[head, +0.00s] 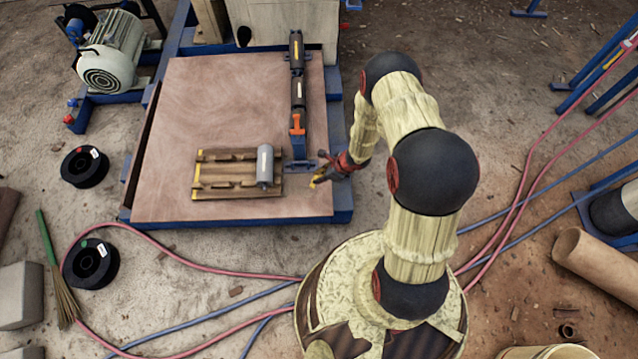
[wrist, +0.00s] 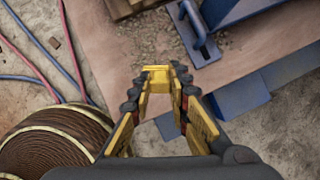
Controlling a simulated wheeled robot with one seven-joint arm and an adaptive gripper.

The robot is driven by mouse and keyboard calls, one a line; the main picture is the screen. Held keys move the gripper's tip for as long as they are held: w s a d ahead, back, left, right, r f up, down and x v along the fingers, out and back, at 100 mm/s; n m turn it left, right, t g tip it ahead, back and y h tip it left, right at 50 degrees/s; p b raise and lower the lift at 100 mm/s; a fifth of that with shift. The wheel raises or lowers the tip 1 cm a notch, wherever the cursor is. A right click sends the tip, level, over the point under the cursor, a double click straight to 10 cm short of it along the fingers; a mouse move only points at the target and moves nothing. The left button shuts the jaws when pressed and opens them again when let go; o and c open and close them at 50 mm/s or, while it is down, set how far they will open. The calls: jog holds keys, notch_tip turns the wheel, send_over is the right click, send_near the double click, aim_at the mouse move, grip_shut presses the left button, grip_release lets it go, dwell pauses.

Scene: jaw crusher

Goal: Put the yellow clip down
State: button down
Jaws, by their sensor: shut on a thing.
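My gripper (head: 322,174) hangs over the right front part of the brown table plate (head: 215,100), near its right edge. It is shut on the yellow clip (head: 316,183). In the wrist view, the yellow clip (wrist: 156,70) sits between the tips of my gripper (wrist: 160,82), its broad yellow face towards the far side. Gritty brown debris lies on the plate around and beyond the tips. I cannot tell whether the clip touches the plate or is just above it.
Left of my gripper is a wooden rack (head: 225,172) with a grey cylinder (head: 265,166) on it. A blue post with a black tube and orange clamp (head: 297,124) stands close behind. The plate's left and back areas are clear. Hoses (head: 235,270) run along the ground in front.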

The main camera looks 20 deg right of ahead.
jog(key=shift+s+a+f+b, duration=0.15)
jog(key=shift+f+b, duration=0.25)
jog(key=shift+f, duration=0.55)
jog(key=shift+s+a+f+b, duration=0.1)
jog(key=shift+f+b, duration=0.25)
jog(key=shift+f, duration=0.55)
jog(key=shift+f, duration=0.15)
jog(key=c, duration=1.8)
grip_release()
jog(key=shift+o, duration=0.6)
jog(key=shift+w, duration=0.1)
